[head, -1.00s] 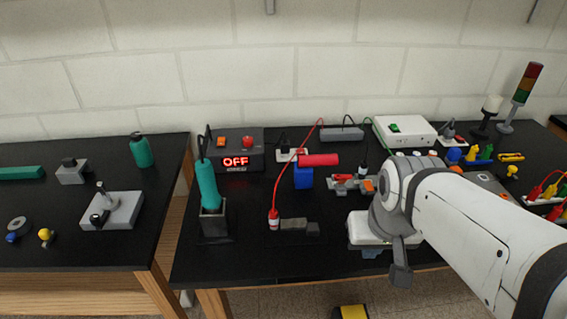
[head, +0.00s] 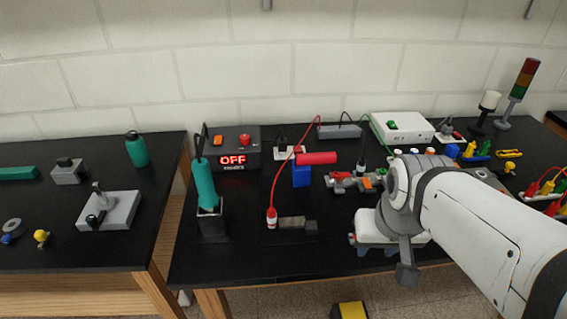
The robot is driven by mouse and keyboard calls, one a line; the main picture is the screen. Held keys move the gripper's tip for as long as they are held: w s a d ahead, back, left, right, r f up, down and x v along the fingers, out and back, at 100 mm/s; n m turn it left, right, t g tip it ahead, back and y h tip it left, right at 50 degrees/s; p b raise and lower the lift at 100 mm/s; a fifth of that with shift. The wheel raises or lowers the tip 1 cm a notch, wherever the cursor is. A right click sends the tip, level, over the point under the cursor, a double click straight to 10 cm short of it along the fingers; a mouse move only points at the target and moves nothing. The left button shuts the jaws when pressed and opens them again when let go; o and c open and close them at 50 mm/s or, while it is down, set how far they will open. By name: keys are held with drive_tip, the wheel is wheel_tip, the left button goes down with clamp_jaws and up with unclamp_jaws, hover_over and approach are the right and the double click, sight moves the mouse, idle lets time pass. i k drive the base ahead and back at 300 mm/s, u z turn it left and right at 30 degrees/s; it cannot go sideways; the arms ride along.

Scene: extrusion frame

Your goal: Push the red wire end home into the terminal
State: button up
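A red wire (head: 279,172) arcs down from the back of the middle bench. Its lower end is a red plug-like piece with a white band (head: 272,218), standing at the left end of a small grey block (head: 292,224). I cannot tell whether it is seated in anything. A grey fixture with red and orange parts (head: 343,181) lies farther back to the right; which piece is the terminal is not clear. My gripper (head: 375,247) seems to be the white and grey-blue end under my wrist, near the bench's front edge, right of the red wire end. Its fingers are too small and hidden to read.
A red cylinder (head: 316,158) lies on a blue block (head: 301,175). A teal tool stands in a dark holder (head: 212,224) to the left.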

sight(272, 215)
drive_tip(key=z, duration=1.25)
drive_tip(key=k, duration=2.1)
drive_tip(key=u, duration=0.85)
drive_tip(key=i, duration=1.55)
drive_tip(key=u, duration=0.05)
